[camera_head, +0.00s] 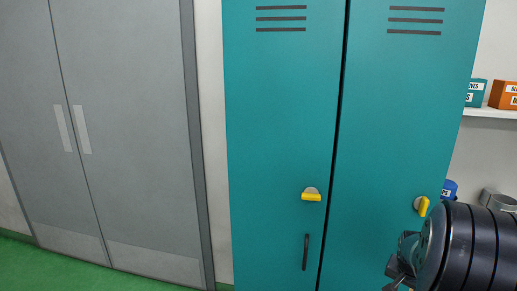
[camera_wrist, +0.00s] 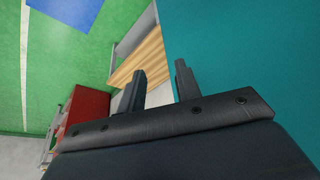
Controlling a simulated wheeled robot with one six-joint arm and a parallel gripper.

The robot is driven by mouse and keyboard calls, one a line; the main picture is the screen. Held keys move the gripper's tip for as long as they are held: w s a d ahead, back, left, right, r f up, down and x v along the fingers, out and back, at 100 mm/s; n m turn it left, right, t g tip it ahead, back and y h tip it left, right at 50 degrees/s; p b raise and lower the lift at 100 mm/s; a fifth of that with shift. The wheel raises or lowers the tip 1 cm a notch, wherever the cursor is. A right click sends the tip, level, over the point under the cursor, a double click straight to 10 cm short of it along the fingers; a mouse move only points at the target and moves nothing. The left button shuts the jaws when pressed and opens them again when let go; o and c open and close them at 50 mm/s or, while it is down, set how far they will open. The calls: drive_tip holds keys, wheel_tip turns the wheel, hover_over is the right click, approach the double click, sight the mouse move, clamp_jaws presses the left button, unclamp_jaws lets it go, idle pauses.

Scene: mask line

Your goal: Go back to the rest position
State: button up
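My gripper (camera_head: 398,265) is at the lower right of the head view, in front of the right door of the teal locker (camera_head: 280,120). Its dark wrist covers the corner there. In the wrist view, the two fingers of my gripper (camera_wrist: 158,88) stand apart with nothing between them. The locker's teal surface (camera_wrist: 240,50) fills the right of that view. Whether the fingers touch it cannot be told. Both locker doors look shut. The left door has a yellow latch (camera_head: 312,195) lying level and a black handle (camera_head: 306,252). The right door has a yellow latch (camera_head: 422,206) standing nearly upright.
A grey double door (camera_head: 120,130) is at the left. A shelf (camera_head: 490,112) at the right holds a teal box (camera_head: 476,93) and an orange box (camera_head: 504,95). The wrist view shows green floor (camera_wrist: 70,60), a wooden surface (camera_wrist: 138,62) and a red object (camera_wrist: 85,115).

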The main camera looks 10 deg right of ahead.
drive_tip(key=s+a+m+g+b, duration=0.1)
drive_tip(key=s+a+m, duration=0.25)
drive_tip(key=a, duration=0.35)
drive_tip(key=s+a+m+g+b, duration=0.1)
drive_tip(key=s+a+m+g, duration=0.2)
drive_tip(key=a, duration=0.5)
drive_tip(key=w+a+m+g+p, duration=0.1)
drive_tip(key=w+a+m+p, duration=0.2)
drive_tip(key=a, duration=1.1)
drive_tip(key=shift+w+a+m+p, duration=0.25)
drive_tip(key=shift+m+p, duration=1)
drive_tip(key=shift+m, duration=1.3)
drive_tip(key=shift+s, duration=0.15)
